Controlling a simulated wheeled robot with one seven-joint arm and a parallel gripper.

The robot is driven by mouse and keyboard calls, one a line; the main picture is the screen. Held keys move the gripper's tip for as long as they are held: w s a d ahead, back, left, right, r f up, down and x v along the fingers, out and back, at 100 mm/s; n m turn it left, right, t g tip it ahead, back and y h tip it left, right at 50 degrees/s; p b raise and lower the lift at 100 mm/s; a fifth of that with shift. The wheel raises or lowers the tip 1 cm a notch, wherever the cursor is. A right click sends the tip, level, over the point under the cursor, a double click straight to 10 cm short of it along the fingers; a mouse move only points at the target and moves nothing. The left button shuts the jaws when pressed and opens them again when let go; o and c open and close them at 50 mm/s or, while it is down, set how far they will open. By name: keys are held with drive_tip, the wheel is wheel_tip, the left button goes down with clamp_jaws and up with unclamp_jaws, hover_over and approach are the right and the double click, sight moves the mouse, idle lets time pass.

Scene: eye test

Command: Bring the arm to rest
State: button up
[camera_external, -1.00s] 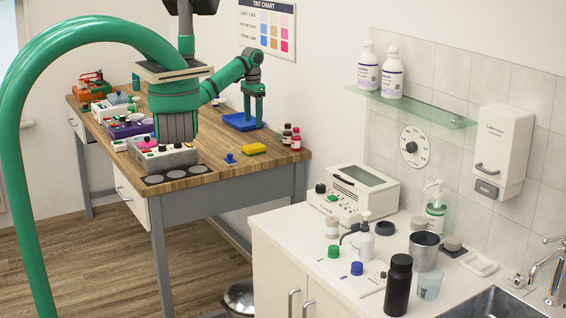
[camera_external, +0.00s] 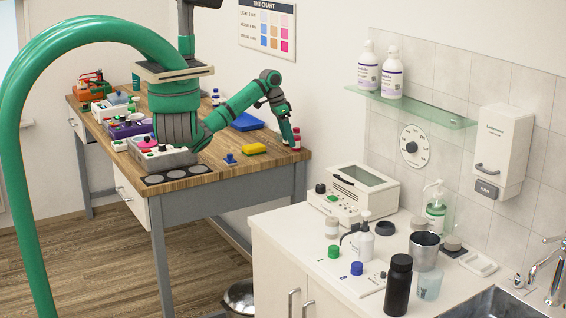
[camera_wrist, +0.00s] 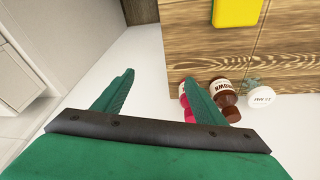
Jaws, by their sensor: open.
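My gripper (camera_external: 288,136) points down at the far right edge of the wooden workbench (camera_external: 190,181), beside the small bottles. A red bottle (camera_external: 297,142) shows just right of it; the dark bottle there is hidden behind my gripper. In the wrist view my two green fingers (camera_wrist: 158,78) are spread with nothing between them. The right finger overlaps a red bottle (camera_wrist: 184,101) and brown bottles (camera_wrist: 221,90); I cannot tell whether it touches them. My arm reaches right, low over the bench.
A blue tray (camera_external: 245,122) lies behind my forearm. A yellow sponge-like block (camera_external: 254,148) and a small blue piece (camera_external: 230,159) lie nearer the front. Boxes crowd the bench's left side. The white counter (camera_external: 290,225) with bottles stands at right, with floor between.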

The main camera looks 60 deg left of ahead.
drive_tip(key=w+d+f+m+t+h, duration=0.1)
drive_tip(key=w+d+f+t, duration=0.2)
drive_tip(key=d, duration=0.5)
drive_tip(key=s+d+f+n+t+y, duration=0.25)
drive_tip(key=d+f+n+t, duration=0.5)
drive_tip(key=f, duration=0.75)
drive_tip(key=s+d+f+n+y, duration=0.2)
drive_tip(key=s+n+y, duration=0.2)
drive_tip(key=s, duration=1.1)
drive_tip(key=s+d+f+n+y, duration=0.2)
drive_tip(key=s+n+y, duration=0.25)
drive_tip(key=s, duration=0.95)
drive_tip(key=s+d+r+m+t+h, duration=0.25)
drive_tip(key=s+d+r, duration=0.25)
drive_tip(key=d+r, duration=0.3)
drive_tip(key=s+d+r+m+t+h, duration=0.15)
drive_tip(key=s+d+r+t, duration=0.35)
drive_tip(key=r, duration=0.5)
drive_tip(key=s+d+f+m+g+h, duration=0.4)
drive_tip(key=s+f+m+g, duration=0.1)
drive_tip(key=s+f+m, duration=0.1)
drive_tip(key=shift+d+m+g+h, duration=0.2)
drive_tip(key=shift+m+g+h, duration=0.15)
drive_tip(key=shift+m, duration=0.55)
